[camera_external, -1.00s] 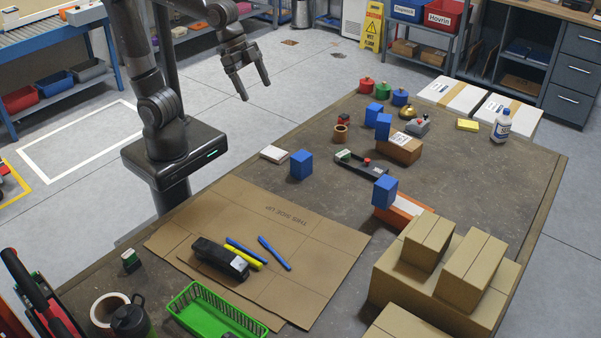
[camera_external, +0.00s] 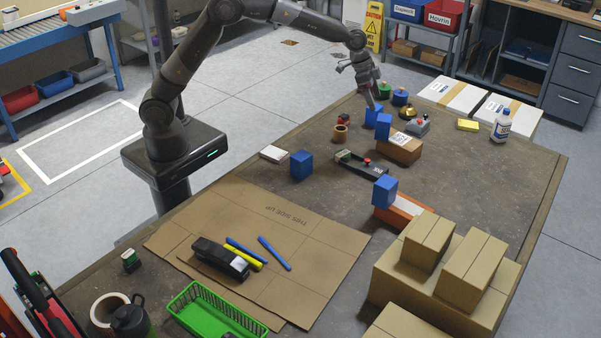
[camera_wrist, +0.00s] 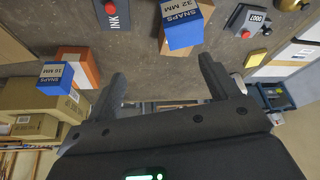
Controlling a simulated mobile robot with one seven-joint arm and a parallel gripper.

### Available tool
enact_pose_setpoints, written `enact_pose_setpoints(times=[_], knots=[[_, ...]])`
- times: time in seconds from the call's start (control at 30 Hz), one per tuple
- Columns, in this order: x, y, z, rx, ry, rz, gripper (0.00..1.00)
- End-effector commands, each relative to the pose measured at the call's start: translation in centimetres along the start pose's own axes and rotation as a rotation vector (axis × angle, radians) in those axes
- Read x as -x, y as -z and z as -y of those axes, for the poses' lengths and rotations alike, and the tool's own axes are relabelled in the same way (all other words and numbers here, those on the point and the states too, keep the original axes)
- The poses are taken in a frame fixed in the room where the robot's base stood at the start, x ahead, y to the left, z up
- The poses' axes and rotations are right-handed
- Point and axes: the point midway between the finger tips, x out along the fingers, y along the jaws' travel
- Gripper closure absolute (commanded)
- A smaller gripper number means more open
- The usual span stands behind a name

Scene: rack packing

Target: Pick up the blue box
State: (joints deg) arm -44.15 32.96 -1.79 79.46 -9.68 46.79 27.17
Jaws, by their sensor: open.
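Several blue boxes are in view. Another (camera_external: 384,127) stands on a cardboard box. A third (camera_external: 385,190) stands on an orange and white box, and one (camera_external: 301,165) stands near the table's left edge. My gripper is open and empty, fingers (camera_wrist: 163,78) apart in the wrist view. That view shows a blue box labelled SNAPS 32 MM (camera_wrist: 183,30) beyond the fingers and one labelled SNAPS 16 MM (camera_wrist: 56,77) to the left.
The table's right side is mostly clear.

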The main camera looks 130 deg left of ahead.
Motion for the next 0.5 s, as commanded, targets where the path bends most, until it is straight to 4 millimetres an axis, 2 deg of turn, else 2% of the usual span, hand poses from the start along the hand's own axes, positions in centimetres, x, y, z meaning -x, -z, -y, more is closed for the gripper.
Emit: enact_pose_setpoints(times=[0.03,0.1,0.2,0.37,0.5], knots=[[-1.1,-0.1,1.4,0.01,0.002,0.003,0.2],[-2.0,-0.1,2.7,0.018,0.004,0.002,0.2],[-2.8,-0.1,3.7,0.023,0.006,0.002,0.2],[-4.1,-0.2,3.9,0.023,0.005,0.004,0.2],[-6.3,-0.2,3.9,0.023,0.005,0.004,0.2]])
